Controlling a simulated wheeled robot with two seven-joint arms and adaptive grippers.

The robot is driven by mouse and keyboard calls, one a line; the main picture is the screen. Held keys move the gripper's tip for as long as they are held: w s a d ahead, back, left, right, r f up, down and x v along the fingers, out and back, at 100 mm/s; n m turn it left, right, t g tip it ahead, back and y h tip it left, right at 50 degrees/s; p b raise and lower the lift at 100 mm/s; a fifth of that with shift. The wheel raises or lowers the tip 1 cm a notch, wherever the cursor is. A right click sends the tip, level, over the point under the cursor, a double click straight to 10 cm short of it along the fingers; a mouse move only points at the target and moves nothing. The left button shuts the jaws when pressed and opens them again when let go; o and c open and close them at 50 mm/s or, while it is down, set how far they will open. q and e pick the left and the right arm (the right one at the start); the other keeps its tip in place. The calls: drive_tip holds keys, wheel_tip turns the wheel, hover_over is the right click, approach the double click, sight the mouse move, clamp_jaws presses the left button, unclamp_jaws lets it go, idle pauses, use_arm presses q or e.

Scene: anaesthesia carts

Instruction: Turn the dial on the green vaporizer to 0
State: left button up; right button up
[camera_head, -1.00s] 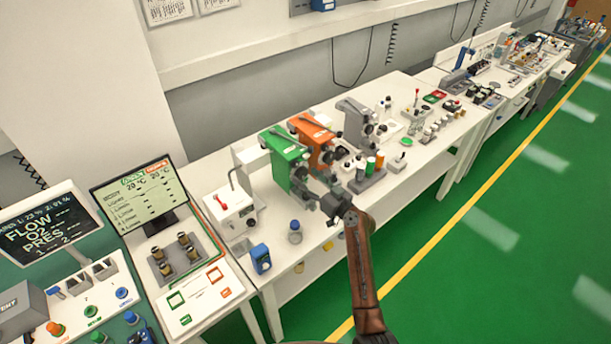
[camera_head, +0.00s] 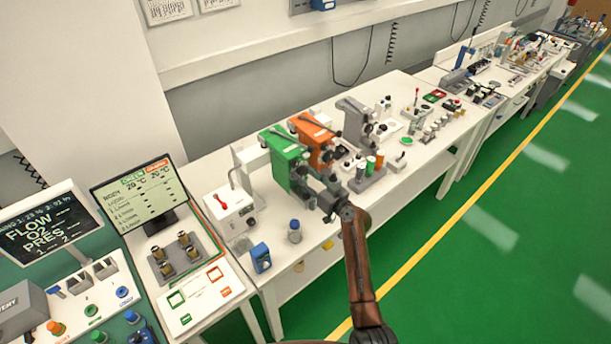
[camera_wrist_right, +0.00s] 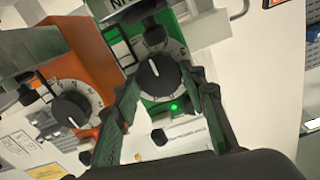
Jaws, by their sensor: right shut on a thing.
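The green vaporizer (camera_head: 287,150) stands on the white bench beside an orange one. Its black dial (camera_wrist_right: 160,78), with a pale numbered scale around it, faces my right wrist camera. My right gripper (camera_head: 327,199) is at the front of the green vaporizer. In the wrist view the fingers of my right gripper (camera_wrist_right: 163,88) are on either side of the dial and shut on it. The scale is partly covered, so I cannot read the exact setting. My left gripper is not in view.
The orange vaporizer (camera_head: 311,132) stands close beside, and its dial (camera_wrist_right: 72,110) is left of my fingers in the wrist view. A grey unit (camera_head: 355,115) stands further right. A blue-capped bottle (camera_head: 294,232) and a blue device (camera_head: 260,257) sit near the bench's front edge.

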drive_tip(key=shift+c, duration=0.6)
drive_tip(key=shift+m, duration=1.3)
drive_tip(key=shift+w+d+m+y, duration=0.1)
drive_tip(key=shift+m+y, duration=0.2)
drive_tip(key=shift+m, duration=1.7)
drive_tip(key=o, duration=1.2)
drive_tip(key=shift+c, duration=0.2)
